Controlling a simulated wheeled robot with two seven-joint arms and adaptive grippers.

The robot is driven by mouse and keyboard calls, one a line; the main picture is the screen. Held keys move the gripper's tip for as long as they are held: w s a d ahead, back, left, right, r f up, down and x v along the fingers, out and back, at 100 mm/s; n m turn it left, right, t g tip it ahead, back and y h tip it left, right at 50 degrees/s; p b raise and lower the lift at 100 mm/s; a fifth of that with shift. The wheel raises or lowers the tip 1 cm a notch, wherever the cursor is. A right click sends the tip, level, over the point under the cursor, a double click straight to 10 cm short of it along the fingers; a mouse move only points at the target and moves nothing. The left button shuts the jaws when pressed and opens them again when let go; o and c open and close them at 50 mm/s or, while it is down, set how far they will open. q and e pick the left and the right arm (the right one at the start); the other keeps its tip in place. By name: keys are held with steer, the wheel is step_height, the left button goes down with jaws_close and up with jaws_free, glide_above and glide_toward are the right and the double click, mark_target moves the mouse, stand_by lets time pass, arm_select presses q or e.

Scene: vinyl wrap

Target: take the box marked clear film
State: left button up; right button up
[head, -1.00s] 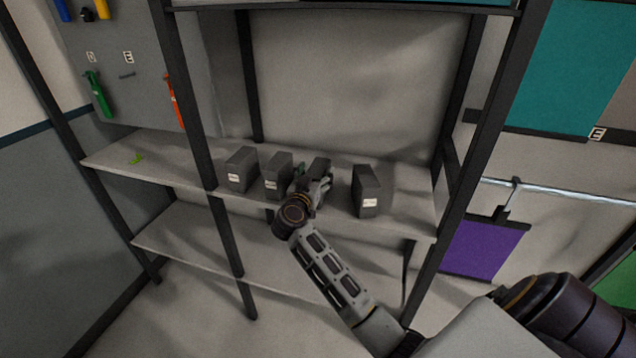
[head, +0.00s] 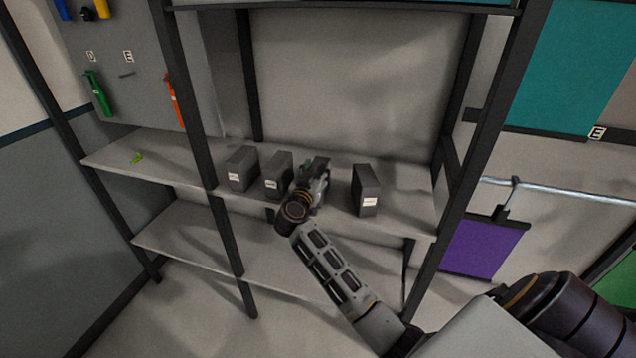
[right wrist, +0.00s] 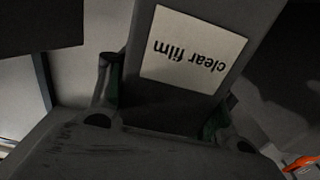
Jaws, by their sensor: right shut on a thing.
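The grey box marked clear film (right wrist: 260,14) fills the middle of the right wrist view, its white label (right wrist: 192,50) upside down there. My right gripper (right wrist: 165,100) is shut on this box, one finger on each side. In the head view my right gripper (head: 314,180) is at the shelf (head: 405,200), between the other boxes, and hides most of the clear film box. My left gripper is not in view.
Two dark grey labelled boxes (head: 243,168) (head: 278,174) stand left of my right gripper, the nearer one close beside it. Another box (head: 366,190) stands to the right with a gap. Black uprights (head: 225,235) frame the shelf.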

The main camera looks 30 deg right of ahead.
steer(key=c, duration=0.5)
steer(key=shift+o, duration=0.2)
steer(key=shift+r, duration=0.15)
steer(key=shift+r+p, duration=0.3)
steer(key=shift+r, duration=4.65)
steer(key=shift+c, duration=0.2)
